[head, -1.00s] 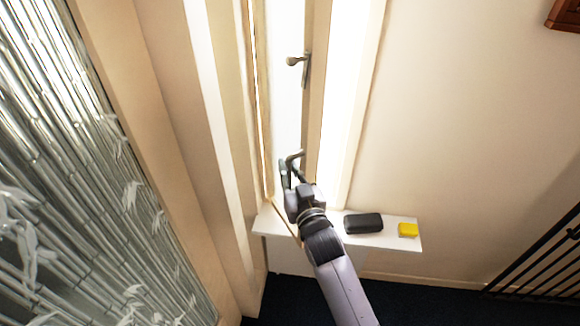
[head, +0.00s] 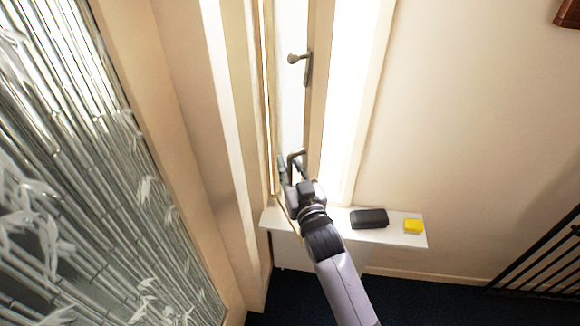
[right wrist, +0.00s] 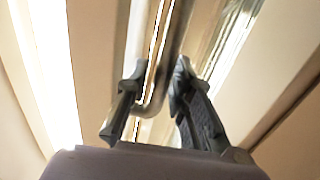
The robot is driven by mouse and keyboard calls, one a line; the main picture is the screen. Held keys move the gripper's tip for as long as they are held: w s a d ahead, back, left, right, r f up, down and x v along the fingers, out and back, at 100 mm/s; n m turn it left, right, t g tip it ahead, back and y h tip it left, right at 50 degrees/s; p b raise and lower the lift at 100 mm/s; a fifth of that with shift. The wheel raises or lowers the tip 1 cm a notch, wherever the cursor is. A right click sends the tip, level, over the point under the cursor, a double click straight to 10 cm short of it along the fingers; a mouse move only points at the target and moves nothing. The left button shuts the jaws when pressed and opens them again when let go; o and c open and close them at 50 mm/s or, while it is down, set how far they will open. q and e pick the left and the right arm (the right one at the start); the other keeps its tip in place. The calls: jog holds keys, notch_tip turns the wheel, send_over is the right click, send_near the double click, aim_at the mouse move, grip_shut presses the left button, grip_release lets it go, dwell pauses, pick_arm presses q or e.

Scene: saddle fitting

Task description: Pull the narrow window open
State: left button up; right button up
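The narrow window (head: 290,105) is a tall bright pane in a beige frame at the upper middle of the head view. It has an upper metal handle (head: 297,58) and a lower metal handle (head: 296,154). My right gripper (head: 293,168) is at the lower handle, with its fingers apart. In the right wrist view, a bent metal bar of the handle (right wrist: 168,72) runs between the two fingertips of the right gripper (right wrist: 158,80). I see no clear grip on it; contact with a finger cannot be told. My left gripper is out of view.
A white shelf (head: 345,234) below the window holds a black case (head: 369,218) and a yellow block (head: 413,226). A patterned bamboo glass panel (head: 90,190) fills the left. A dark railing (head: 545,250) stands at the lower right.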

jog(key=v, duration=1.2)
dwell(0.3)
jog(key=s+d+f+g+h, duration=0.1)
jog(key=s+d+f+g, duration=0.15)
jog(key=f, duration=0.95)
jog(key=s+d+f+g+h, duration=0.15)
jog(key=s+f, duration=0.25)
jog(key=f, duration=0.7)
jog(key=s+d+f+g, duration=0.3)
jog(key=f, duration=0.9)
jog(key=s+d+f+g+h, duration=0.1)
jog(key=s+d+f+g, duration=0.2)
jog(key=s+f, duration=0.4)
jog(key=s+d+f+m+g+h, duration=0.1)
jog(key=s+d+f+g, duration=0.2)
jog(key=s, duration=1.1)
jog(key=s+d+f+g+h, duration=0.1)
jog(key=s+d+f+g, duration=0.2)
jog(key=s+d+f, duration=0.5)
jog(key=s+f, duration=0.3)
jog(key=shift+s+d, duration=0.2)
jog(key=shift+s, duration=0.15)
jog(key=shift+w, duration=0.1)
